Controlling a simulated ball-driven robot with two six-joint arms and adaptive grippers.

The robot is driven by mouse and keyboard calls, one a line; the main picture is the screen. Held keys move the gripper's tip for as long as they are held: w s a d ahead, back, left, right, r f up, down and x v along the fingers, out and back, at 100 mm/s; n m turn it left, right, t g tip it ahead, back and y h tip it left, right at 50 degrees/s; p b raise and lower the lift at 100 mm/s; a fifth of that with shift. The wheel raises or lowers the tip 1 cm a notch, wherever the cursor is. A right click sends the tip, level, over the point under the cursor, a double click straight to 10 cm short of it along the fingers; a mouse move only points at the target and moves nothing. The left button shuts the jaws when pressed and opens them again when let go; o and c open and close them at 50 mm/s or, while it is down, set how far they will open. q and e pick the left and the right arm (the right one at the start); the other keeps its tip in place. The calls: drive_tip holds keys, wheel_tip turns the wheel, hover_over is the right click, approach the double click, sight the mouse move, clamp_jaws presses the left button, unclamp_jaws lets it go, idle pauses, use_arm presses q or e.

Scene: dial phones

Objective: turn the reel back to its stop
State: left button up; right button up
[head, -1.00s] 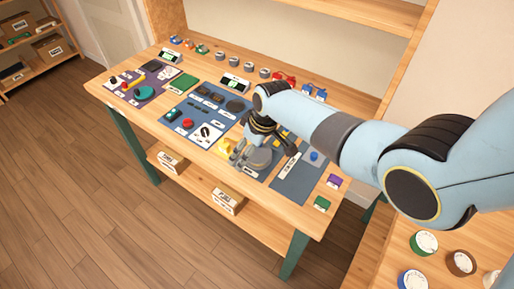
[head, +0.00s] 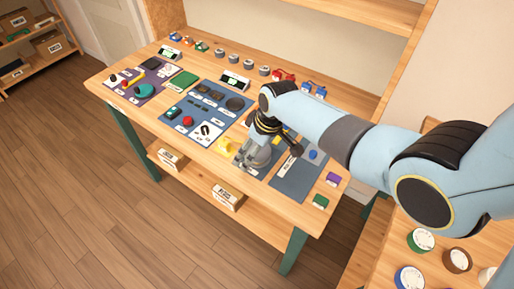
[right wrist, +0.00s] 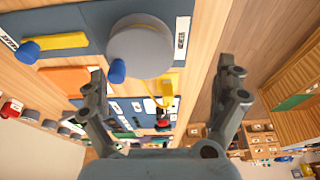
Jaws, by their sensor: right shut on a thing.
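The grey round reel (right wrist: 140,48) with a blue knob (right wrist: 117,71) on its rim is in the right wrist view, on a dark blue panel. In the head view the reel (head: 262,157) is partly hidden by my right gripper. My right gripper (head: 243,158) is down at the reel's front left side. In the wrist view its two fingers (right wrist: 162,88) stand apart on either side of the reel; it is shut on the reel, though the contact itself is not clear. My left gripper is not in view.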

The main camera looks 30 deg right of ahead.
drive_tip(key=r, duration=0.1)
drive_tip(key=a+r, duration=0.1)
drive_tip(key=r, duration=0.1)
drive_tip(key=shift+s+a, duration=0.1)
drive_tip(key=c, duration=0.7)
drive_tip(key=shift+r, duration=0.75)
drive_tip(key=shift+w+d+r, duration=0.2)
drive_tip(key=shift+d+r, duration=0.1)
drive_tip(key=shift+r, duration=0.4)
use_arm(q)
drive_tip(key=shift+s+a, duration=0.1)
use_arm(e)
drive_tip(key=shift+r, duration=0.8)
